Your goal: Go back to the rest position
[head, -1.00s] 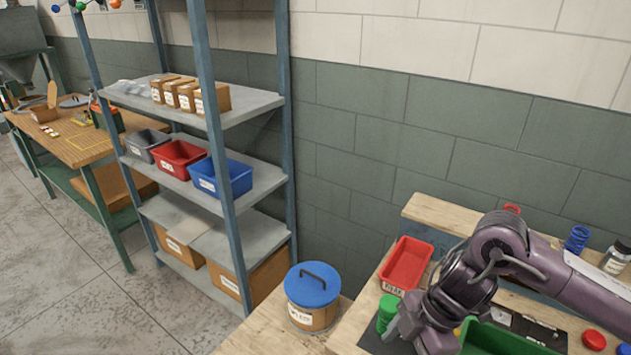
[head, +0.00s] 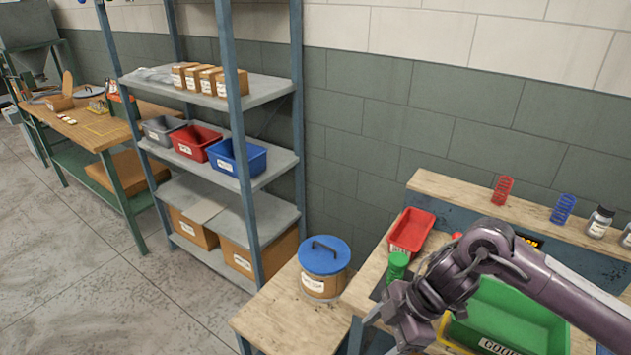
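My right arm comes in from the right over the workbench. Its gripper (head: 394,326) hangs near the bench's front left corner, left of a green bin (head: 512,318). I see nothing held in it, but its fingers are small and partly turned away, so I cannot tell how far they are apart. My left arm and gripper are not in this view.
A blue-lidded tub (head: 325,266) stands on a lower table. Left are shelves (head: 283,162) and open floor.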

